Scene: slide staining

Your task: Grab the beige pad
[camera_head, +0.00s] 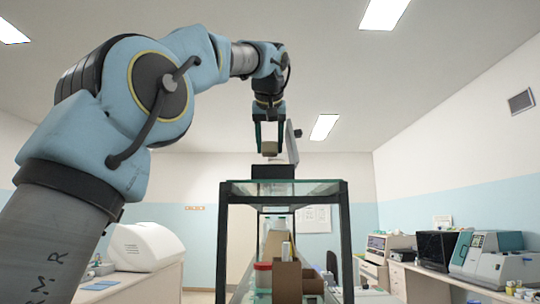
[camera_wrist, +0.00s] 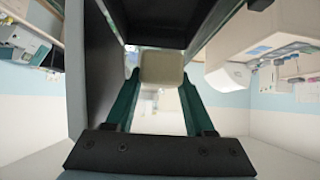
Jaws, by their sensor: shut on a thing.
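The beige pad (camera_head: 269,148) is a small light block. My gripper (camera_head: 269,142) is shut on it and points down, just above a dark box on top of the glass-topped frame. In the wrist view the pad (camera_wrist: 161,67) sits between the two green fingertips of my gripper (camera_wrist: 160,85). A dark, open-looking shape lies beyond the pad there. Whether the pad touches anything under it cannot be told.
The dark box (camera_head: 273,172) stands on the dark-framed glass shelf (camera_head: 240,188). A tilted grey panel (camera_head: 292,143) stands close to the right of my gripper. Bottles and cardboard boxes (camera_head: 287,281) are below the shelf. Benches with lab machines (camera_head: 492,258) line the sides.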

